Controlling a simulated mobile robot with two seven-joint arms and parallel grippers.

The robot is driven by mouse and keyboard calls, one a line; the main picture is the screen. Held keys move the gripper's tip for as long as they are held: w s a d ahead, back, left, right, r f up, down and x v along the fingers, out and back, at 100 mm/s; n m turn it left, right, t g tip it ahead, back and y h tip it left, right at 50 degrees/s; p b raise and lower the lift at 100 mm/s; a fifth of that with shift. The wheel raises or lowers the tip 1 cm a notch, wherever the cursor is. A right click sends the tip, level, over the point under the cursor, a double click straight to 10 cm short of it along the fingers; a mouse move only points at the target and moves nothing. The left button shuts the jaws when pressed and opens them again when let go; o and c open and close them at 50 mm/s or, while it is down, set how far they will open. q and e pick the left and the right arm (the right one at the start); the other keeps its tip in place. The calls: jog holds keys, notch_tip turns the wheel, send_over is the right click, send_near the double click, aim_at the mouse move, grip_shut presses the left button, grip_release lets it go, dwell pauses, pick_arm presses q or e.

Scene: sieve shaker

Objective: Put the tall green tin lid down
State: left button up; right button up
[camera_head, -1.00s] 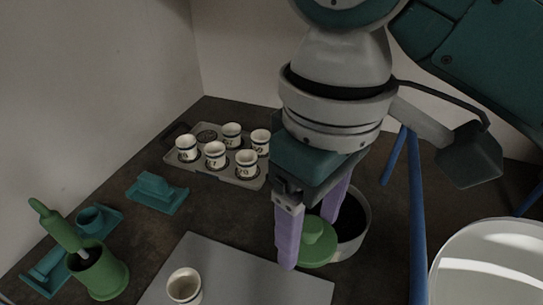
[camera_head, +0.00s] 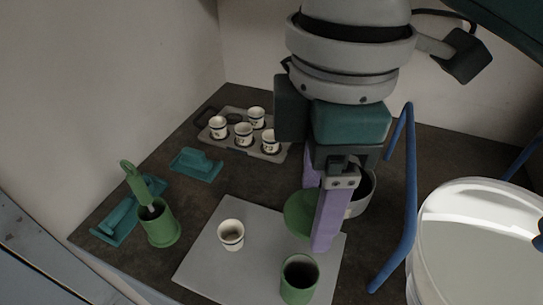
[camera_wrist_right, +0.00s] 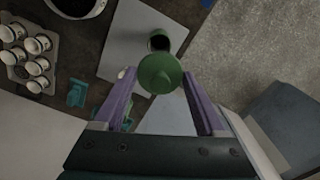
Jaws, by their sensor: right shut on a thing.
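My right gripper (camera_head: 314,218) has two purple fingers pointing down and is shut on the green tin lid (camera_head: 298,214). In the right wrist view, the round lid (camera_wrist_right: 160,73) with its small knob sits between the fingertips of my right gripper (camera_wrist_right: 162,76). An open green tin (camera_head: 299,280) with a dark inside stands upright on the grey mat (camera_head: 208,262). In the right wrist view, the tin (camera_wrist_right: 146,28) is partly hidden behind the lid. The lid appears above the mat, apart from the tin. My left gripper is not in view.
A white cup (camera_head: 231,236) stands on the mat. A tray (camera_head: 281,152) with several numbered cups is at the back. Teal holders (camera_head: 196,165) and a green pot (camera_head: 160,228) with a brush are at left. A round pan (camera_head: 366,190), blue bars (camera_head: 410,190) and a white bucket (camera_head: 480,255) are at right.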

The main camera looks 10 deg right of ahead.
jog(key=b, duration=0.1)
send_over(303, 263)
jog(key=s+a, duration=0.1)
jog(key=s, duration=0.1)
notch_tip(303, 263, down, 10)
jog(key=shift+a+f+b, duration=0.1)
jog(key=shift+f+b, duration=0.45)
jog(key=shift+f, duration=1.3)
jog(key=shift+f, duration=0.6)
jog(key=o, duration=1.3)
